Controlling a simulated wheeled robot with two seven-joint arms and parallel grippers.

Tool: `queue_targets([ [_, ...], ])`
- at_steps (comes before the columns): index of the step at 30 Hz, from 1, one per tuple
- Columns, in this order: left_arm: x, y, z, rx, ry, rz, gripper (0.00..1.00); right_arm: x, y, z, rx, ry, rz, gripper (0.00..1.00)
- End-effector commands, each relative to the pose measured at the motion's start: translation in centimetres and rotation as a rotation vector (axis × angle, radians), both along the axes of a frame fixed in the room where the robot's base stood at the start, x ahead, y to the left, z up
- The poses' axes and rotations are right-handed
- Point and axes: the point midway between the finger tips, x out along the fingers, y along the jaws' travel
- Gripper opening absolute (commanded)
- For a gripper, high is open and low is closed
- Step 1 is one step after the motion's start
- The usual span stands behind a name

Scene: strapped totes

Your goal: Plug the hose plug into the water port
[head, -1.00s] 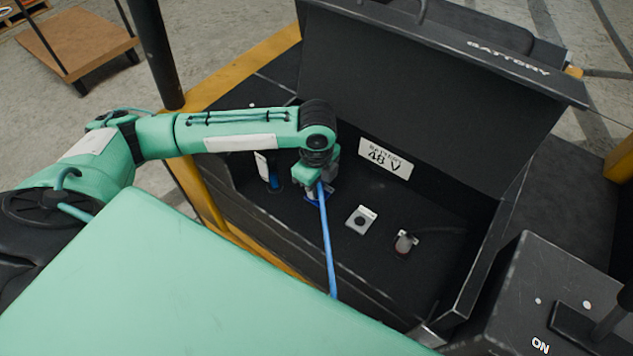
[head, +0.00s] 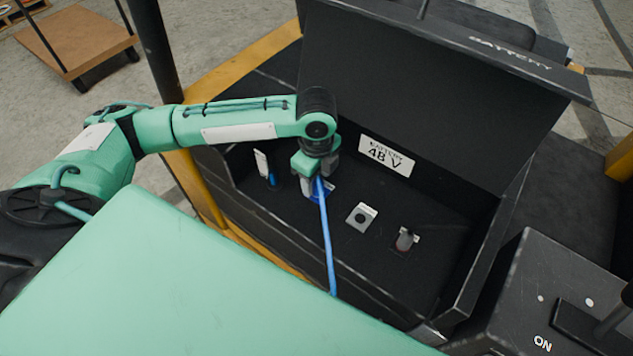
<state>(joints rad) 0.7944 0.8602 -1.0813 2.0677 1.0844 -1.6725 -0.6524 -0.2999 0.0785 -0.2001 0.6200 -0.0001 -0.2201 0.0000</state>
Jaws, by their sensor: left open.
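The blue hose (head: 327,245) runs from below my left gripper down to the front edge of the black battery compartment. Its upper end, with the hose plug, is mostly hidden at the gripper. A blue fitting (head: 325,190), which looks like the water port, sits on the compartment floor right under the gripper. I cannot tell how deep the plug sits in it. My left gripper (head: 318,182) is open, pointing down, with its grey fingers around the hose end. My right gripper is not in view.
A raised black lid (head: 430,110) stands behind. A grey socket block (head: 361,217) and a reddish connector (head: 405,240) sit to the right; a white tag (head: 262,163) with a blue part is to the left. A black control box (head: 530,290) stands at right.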

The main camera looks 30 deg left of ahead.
Motion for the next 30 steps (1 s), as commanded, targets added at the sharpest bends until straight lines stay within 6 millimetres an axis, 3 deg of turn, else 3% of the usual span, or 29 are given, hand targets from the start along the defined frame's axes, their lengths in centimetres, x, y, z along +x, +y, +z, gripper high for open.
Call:
queue_targets([
  [9, 0.1, 0.0, 7.2, -0.001, -0.006, -0.002, 0.52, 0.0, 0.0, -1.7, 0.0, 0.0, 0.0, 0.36],
  [15, 0.1, 0.0, 10.2, 0.0, -0.003, -0.001, 0.52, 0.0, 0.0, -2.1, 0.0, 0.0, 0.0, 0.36],
  [21, 0.0, 0.0, 11.2, 0.0, -0.001, -0.001, 0.52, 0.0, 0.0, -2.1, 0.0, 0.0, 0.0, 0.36],
  [30, 0.0, 0.0, 11.2, 0.0, -0.001, -0.001, 0.52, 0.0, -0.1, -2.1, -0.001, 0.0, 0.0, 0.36],
])
